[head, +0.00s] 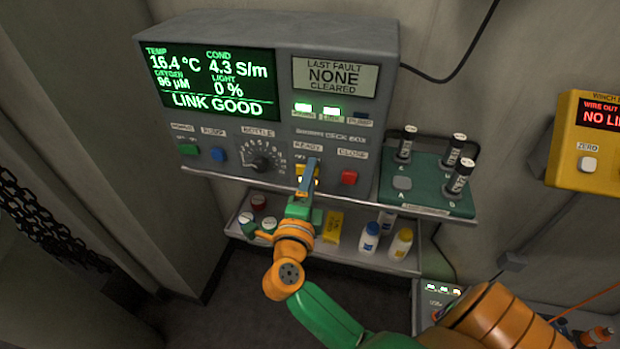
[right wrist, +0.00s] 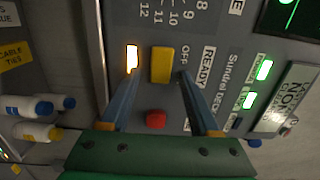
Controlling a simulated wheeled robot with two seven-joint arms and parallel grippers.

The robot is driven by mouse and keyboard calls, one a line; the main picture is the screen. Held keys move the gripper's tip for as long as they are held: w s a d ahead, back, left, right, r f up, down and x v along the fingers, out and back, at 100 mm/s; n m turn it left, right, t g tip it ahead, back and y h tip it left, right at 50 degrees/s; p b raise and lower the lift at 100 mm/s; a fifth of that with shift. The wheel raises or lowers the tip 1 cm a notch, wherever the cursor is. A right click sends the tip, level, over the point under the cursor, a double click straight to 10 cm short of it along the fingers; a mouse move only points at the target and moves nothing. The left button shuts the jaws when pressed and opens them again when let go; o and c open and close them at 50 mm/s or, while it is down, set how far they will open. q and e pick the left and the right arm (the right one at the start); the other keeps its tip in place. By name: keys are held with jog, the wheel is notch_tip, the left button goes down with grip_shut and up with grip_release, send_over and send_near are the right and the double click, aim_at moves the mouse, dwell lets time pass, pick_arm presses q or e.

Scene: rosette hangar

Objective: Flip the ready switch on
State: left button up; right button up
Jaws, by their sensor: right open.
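The ready switch (right wrist: 162,64) is a yellow piece on the grey deck box, next to the printed words OFF and READY in the right wrist view. A small white-orange lit patch (right wrist: 132,56) is beside it, on the side away from OFF. I cannot tell which way the switch is set. My right gripper (head: 309,174) is at the READY part of the panel in the head view and partly hides the switch. Its blue fingers are open, with the switch between the fingertips in the right wrist view; contact cannot be told. My left gripper is not in view.
The red CLOSE button (head: 349,177) is just right of my gripper. The bottle knob (head: 262,160), blue pump button (head: 218,155) and a green button (head: 188,149) are left. A green rack (head: 424,193) with dark vials stands right. Bottles (head: 400,243) are on the shelf below.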

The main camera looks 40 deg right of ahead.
jog(key=b+v, duration=0.1)
jog(key=v, duration=0.6)
jog(key=shift+b, duration=0.35)
